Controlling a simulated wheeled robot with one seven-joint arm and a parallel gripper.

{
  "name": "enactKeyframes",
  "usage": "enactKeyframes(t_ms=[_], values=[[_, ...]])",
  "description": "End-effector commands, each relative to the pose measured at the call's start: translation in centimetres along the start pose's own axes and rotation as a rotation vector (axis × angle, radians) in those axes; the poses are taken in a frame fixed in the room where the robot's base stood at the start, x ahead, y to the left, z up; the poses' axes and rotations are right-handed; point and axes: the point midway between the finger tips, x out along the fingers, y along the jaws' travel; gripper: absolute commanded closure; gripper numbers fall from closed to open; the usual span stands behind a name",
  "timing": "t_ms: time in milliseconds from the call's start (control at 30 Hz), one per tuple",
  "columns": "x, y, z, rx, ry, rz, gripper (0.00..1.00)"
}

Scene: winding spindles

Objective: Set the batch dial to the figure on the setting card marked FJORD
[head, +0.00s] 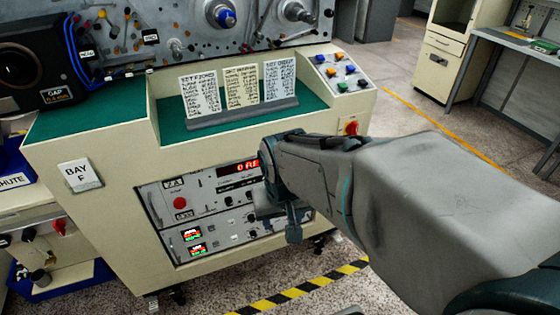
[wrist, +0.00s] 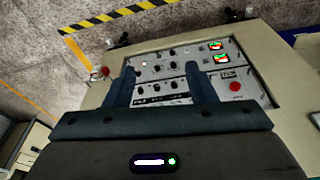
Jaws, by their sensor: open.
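Three setting cards stand on a grey rack: a left card (head: 201,96), a middle card (head: 241,86) and a right card (head: 280,80). The left card's blurred heading seems to end in FJORD; the figures are too small to read. My gripper (head: 280,213) is open and empty in front of the control panel (head: 153,205), hiding its right part. The wrist view shows both fingers (wrist: 161,82) apart, with small black knobs (wrist: 173,85) on the panel between and beyond them. I cannot tell which knob is the batch dial.
The panel has a partly hidden red display (head: 238,168), a red button (head: 180,203) and two small lit screens (head: 194,234). A red knob (head: 351,127) sits on the console's right side. A BAY F plate (head: 79,175) is at left. Open floor lies right and below, with striped tape (head: 290,293).

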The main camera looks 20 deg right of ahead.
Motion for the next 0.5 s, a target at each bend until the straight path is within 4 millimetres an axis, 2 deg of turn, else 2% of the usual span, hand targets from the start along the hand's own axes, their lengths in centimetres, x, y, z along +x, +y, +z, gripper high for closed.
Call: enactKeyframes(t_ms=[33,300,500], values=[[3.2,0.2,-0.4,0.037,-0.023,0.014,0.50],[15.1,0.8,-2.9,0.250,-0.081,0.012,0.50],[24.1,0.4,-3.7,0.424,-0.124,-0.064,0.50]])
